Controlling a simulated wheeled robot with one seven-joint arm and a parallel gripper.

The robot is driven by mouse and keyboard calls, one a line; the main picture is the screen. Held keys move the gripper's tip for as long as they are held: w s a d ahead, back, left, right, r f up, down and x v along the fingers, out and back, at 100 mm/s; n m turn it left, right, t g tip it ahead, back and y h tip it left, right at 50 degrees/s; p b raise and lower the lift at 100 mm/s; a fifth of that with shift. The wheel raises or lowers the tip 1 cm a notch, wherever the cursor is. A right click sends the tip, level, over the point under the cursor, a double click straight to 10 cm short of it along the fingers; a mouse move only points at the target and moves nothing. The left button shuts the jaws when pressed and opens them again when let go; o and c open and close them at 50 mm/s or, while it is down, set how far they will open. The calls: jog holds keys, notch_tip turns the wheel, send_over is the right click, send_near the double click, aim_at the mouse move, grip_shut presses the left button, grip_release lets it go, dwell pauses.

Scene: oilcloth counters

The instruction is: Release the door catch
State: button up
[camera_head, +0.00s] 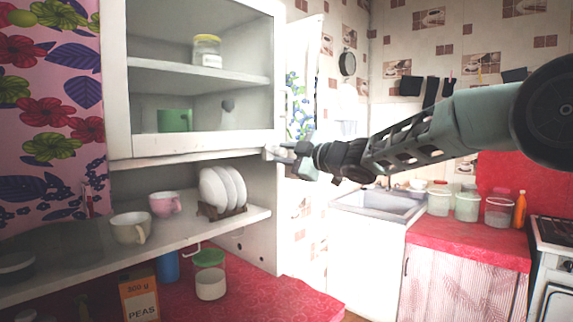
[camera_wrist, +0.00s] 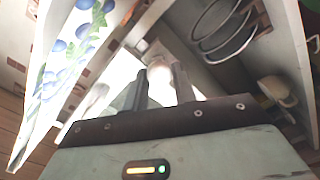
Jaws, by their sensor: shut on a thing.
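The white cabinet door (camera_head: 200,146) with a glass pane stands at the left in the head view. It looks closed. A small pale catch (camera_head: 269,153) sits at its lower right corner. My gripper (camera_head: 283,152) reaches it from the right and is shut on it. In the wrist view, the round end of the catch (camera_wrist: 160,72) shows between the two dark fingertips of my gripper (camera_wrist: 160,82). The fingers hide part of the catch, so I cannot tell how it is turned.
Behind the glass are a yellow-lidded jar (camera_head: 207,51) and a green mug (camera_head: 175,121). Below, an open shelf (camera_head: 185,233) holds two cups and a rack of plates (camera_head: 222,189). A floral curtain (camera_head: 50,110) hangs left. A sink (camera_head: 380,203) stands beyond, right.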

jog(key=n+b, duration=0.2)
jog(key=n, duration=0.1)
jog(key=shift+f+n, duration=0.25)
jog(key=shift+n, duration=0.05)
jog(key=shift+r+n+b, duration=0.1)
jog(key=shift+n+b, duration=0.95)
jog(key=shift+n, duration=0.35)
jog(key=o, duration=1)
jog(key=b+v, duration=0.4)
jog(key=v, duration=1.3)
jog(key=shift+s+d, duration=0.15)
jog(key=shift+s, duration=0.05)
